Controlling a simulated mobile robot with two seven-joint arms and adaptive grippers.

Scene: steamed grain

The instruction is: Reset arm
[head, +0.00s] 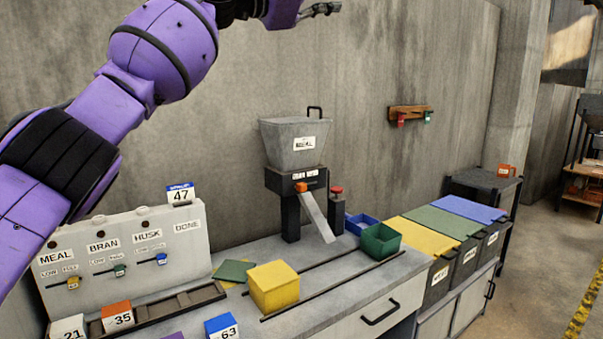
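My purple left arm comes in from the left and reaches up across the top left of the head view. Its dark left gripper (322,9) is at the top edge, raised high in front of the concrete wall, well above the bench and apart from every object. The gripper is small and partly cut off by the frame, so its finger opening is unclear. My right arm and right gripper are out of view.
A hopper mill (296,145) with a chute stands on the bench (340,285). A yellow box (274,287), a green bin (381,241) and a blue bin (361,224) sit near it. A labelled panel (125,255) is at left, lidded bins (440,285) at right.

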